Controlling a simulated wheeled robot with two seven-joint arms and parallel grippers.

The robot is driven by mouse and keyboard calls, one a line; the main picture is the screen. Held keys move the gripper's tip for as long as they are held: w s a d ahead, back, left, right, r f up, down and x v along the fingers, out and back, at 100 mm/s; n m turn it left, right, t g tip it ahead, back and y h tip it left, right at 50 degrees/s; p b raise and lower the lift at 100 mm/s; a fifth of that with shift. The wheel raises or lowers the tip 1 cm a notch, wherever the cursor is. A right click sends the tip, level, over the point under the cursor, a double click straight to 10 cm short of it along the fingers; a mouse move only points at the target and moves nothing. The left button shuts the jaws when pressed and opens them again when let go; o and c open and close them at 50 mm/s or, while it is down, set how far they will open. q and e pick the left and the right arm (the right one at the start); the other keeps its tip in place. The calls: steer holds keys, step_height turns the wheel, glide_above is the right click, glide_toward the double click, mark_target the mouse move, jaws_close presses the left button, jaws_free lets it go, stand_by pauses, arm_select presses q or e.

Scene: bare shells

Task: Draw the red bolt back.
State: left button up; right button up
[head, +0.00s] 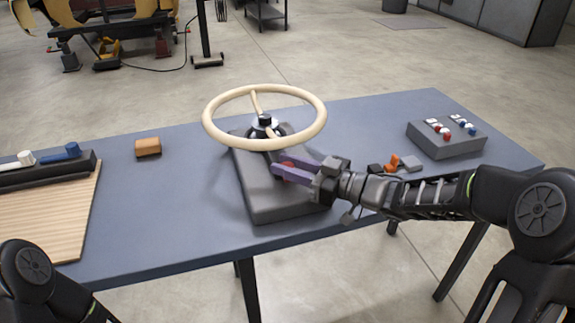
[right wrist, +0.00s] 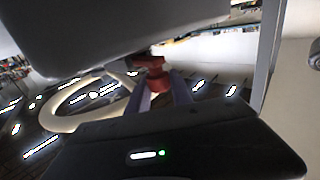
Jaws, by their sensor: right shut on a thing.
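The red bolt (head: 287,165) shows as a small red part between my right gripper's purple fingers, beside the grey stand of the cream wheel. In the right wrist view the red bolt (right wrist: 156,76) is a stepped red knob between the two fingers, under a large grey shape. My right gripper (head: 291,168) is shut on it, reaching in from the right below the wheel's rim. The fingers hide most of the bolt in the head view, so how far it is drawn cannot be told. My left gripper is out of view.
The cream wheel (head: 320,112) stands over its grey base (head: 268,203). A grey switch box (head: 462,144) is at right, with small orange and dark pieces (head: 394,162) nearer. An orange-brown block (head: 147,147) and a wooden board (head: 45,215) are left.

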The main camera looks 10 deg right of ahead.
jaws_close()
stand_by(0.9)
